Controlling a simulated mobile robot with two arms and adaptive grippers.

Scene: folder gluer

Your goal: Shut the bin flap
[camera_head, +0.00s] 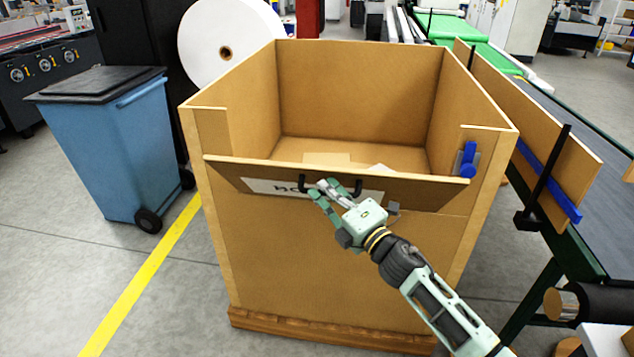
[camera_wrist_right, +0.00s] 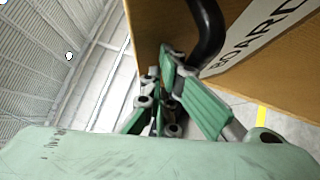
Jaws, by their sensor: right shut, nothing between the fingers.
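The large brown bin (camera_head: 345,265) stands in the middle of the head view. Its front flap (camera_head: 425,194) leans outward from the front opening, with its top edge away from the corner posts. The flap carries a white label and a black handle (camera_head: 302,184), which also shows in the right wrist view (camera_wrist_right: 208,35). My right gripper (camera_head: 322,190) is shut and empty, with its fingers at the handle and flap face; I cannot tell whether they touch. It partly hides the label and handle. A blue latch (camera_head: 468,160) sits on the right corner post. My left gripper is out of view.
A blue wheeled bin (camera_head: 120,150) with a dark lid stands at left, beside a yellow floor line (camera_head: 145,270). A conveyor (camera_head: 590,125) with a brown side board runs close along the right. A white paper roll (camera_head: 230,35) is behind. Grey floor at front left is clear.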

